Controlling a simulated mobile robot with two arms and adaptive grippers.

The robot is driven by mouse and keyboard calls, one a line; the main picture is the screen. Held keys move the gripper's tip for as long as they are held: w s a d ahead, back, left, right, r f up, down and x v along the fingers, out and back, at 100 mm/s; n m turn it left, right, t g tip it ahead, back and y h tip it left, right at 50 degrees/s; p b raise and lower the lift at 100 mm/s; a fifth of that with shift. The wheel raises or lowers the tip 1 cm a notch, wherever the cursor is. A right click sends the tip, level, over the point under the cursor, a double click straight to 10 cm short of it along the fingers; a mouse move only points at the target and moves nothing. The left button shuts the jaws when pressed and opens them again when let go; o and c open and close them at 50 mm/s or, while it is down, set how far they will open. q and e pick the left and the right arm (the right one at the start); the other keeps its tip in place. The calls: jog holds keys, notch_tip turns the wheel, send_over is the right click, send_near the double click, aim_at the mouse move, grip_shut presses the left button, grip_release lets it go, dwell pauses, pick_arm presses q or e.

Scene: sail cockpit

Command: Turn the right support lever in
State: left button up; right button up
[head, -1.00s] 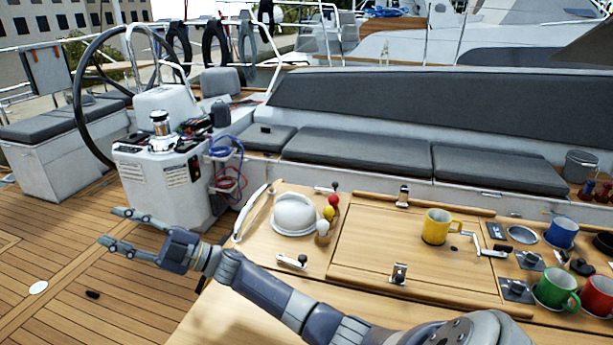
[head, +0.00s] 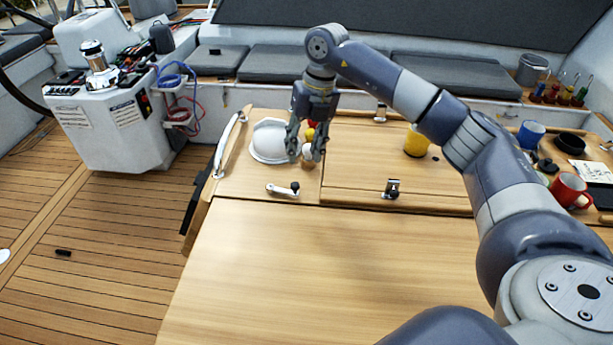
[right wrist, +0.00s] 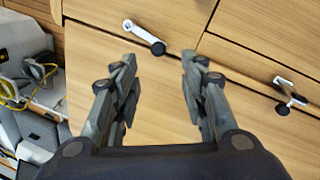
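Two support levers show along the seam at the table's near side. The right lever (head: 391,188) is a short metal arm with a dark knob, seen nearly end-on, so its exact angle is unclear; it also shows at the right edge of the right wrist view (right wrist: 291,95). The left lever (head: 283,190), white with a black knob, lies nearly along the seam; the right wrist view has it at the top (right wrist: 143,36). My right gripper (head: 306,155) points down above the table, left of the right lever, open and empty (right wrist: 158,85). My left gripper is out of view.
A white dome (head: 268,141) and small coloured balls stand behind my right gripper. A yellow mug (head: 416,141) is beside my forearm, and a red mug (head: 569,189) is at the right. The table's near leaf (head: 320,260) is bare.

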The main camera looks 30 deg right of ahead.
aim_at(296, 183)
jog(key=f+p, duration=0.1)
jog(key=f, duration=0.1)
jog(key=a+f+p, duration=0.1)
jog(key=f, duration=0.2)
jog(key=f+p, duration=0.1)
jog(key=f, duration=0.2)
jog(key=shift+w+a+f, duration=0.25)
jog(key=shift+a, duration=0.15)
jog(key=shift+a+f, duration=0.15)
jog(key=shift+f, duration=0.6)
grip_shut()
